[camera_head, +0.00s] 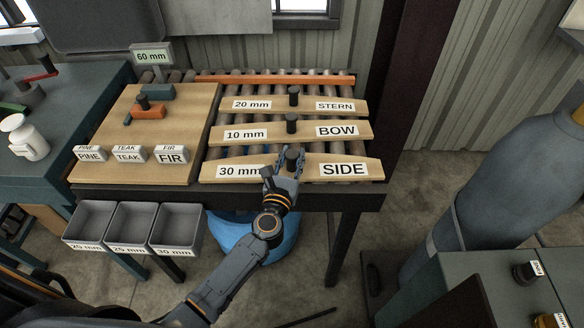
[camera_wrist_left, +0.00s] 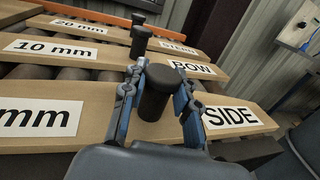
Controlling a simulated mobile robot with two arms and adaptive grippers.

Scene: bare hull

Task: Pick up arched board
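The light wooden board marked 30 mm and SIDE (camera_head: 225,161) has a gently arched upper edge and tapered ends. It lies flat on the rollers, nearest of three boards, and also shows in the left wrist view (camera_wrist_left: 95,140). A black knob (camera_wrist_left: 157,92) stands upright at its middle. My left gripper (camera_head: 290,160) is at this knob, with one finger on each side of it. In the left wrist view the fingers (camera_wrist_left: 158,95) look open, with a narrow gap beside the knob. My right gripper is not in view.
The BOW board (camera_head: 270,133) and the STERN board (camera_head: 270,105) lie behind, each with a black knob. A wooden panel (camera_head: 190,95) with labelled blocks is at left. Grey bins (camera_head: 131,245) hang in front. A dark post (camera_head: 410,80) stands at right.

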